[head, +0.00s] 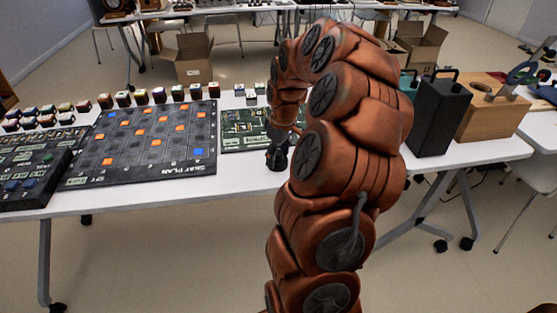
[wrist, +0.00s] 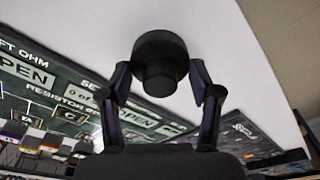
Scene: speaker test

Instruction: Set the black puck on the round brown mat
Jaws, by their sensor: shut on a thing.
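The black puck (wrist: 158,47) shows in the wrist view as a dark round disc with a narrower knob towards me. My gripper (wrist: 160,76) has a finger on each side of it and is shut on it. Behind the puck is white tabletop. In the head view my gripper (head: 277,153) is low over the table's front part, right of the dark board, and the puck cannot be made out clearly there. I see no round brown mat in either view; my arm hides part of the table.
Several small blocks line the back. A black speaker box (head: 440,115) and a wooden box (head: 490,112) stand right of my arm.

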